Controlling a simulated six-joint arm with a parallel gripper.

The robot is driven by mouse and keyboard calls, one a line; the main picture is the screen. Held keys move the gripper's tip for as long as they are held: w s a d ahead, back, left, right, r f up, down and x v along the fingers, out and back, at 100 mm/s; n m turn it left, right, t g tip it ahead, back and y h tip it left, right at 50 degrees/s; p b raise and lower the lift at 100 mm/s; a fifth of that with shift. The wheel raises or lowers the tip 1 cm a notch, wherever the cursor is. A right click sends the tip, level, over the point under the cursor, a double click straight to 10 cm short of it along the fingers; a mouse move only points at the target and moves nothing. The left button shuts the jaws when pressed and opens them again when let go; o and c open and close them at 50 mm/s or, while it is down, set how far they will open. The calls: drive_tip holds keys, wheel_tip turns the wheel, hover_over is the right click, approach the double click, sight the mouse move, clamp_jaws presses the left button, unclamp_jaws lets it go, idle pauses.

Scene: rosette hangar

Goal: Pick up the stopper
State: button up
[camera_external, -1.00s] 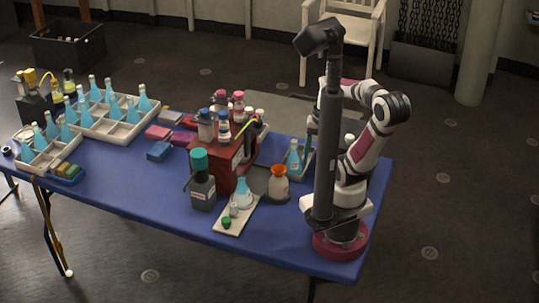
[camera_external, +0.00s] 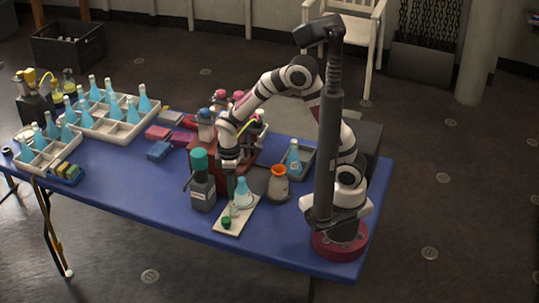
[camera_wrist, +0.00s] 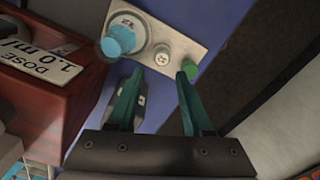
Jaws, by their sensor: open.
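A small green stopper (camera_external: 226,222) sits at the near end of a pale tray (camera_external: 247,214); in the wrist view the stopper (camera_wrist: 190,68) is by the right fingertip. On the same tray stand a small white piece (camera_external: 234,211) and a flask with blue contents (camera_external: 243,190). My gripper (camera_external: 231,185) is above the tray, pointing down. In the wrist view my gripper (camera_wrist: 158,77) has its teal fingers apart with nothing between them. The white piece (camera_wrist: 162,56) lies just beyond the gap between the fingertips.
An orange-rimmed jar (camera_external: 278,188) stands to the right. The blue table (camera_external: 180,208) is clear at the front left.

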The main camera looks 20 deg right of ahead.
sight(233, 206)
drive_tip(key=f, duration=0.6)
drive_tip(key=shift+s+d+f, duration=0.1)
drive_tip(key=shift+s, duration=0.1)
clamp_jaws()
